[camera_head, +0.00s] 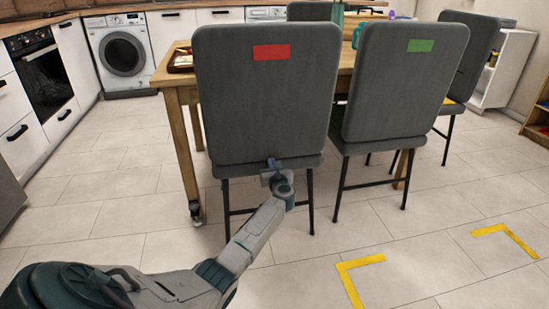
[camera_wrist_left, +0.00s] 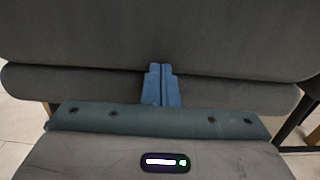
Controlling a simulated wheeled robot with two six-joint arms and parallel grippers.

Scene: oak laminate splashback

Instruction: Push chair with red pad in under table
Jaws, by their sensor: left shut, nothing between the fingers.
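The grey chair with the red pad (camera_head: 270,95) stands at the near side of the wooden table (camera_head: 172,78), its back towards me. The red pad (camera_head: 271,52) is near the top of its backrest. My left gripper (camera_head: 272,165) is shut and empty at the lower edge of the backrest, by the seat's rear. In the left wrist view the shut blue fingers (camera_wrist_left: 161,85) point at the gap between backrest and seat; whether they touch cannot be told. The chair's seat front is hidden behind its backrest. My right gripper is not in view.
A grey chair with a green pad (camera_head: 404,85) stands close on the right, and another chair (camera_head: 468,50) is beyond it. Yellow corner marks (camera_head: 358,268) lie on the tiled floor. A table leg with a caster (camera_head: 195,212) is left of the chair. Floor at left is clear.

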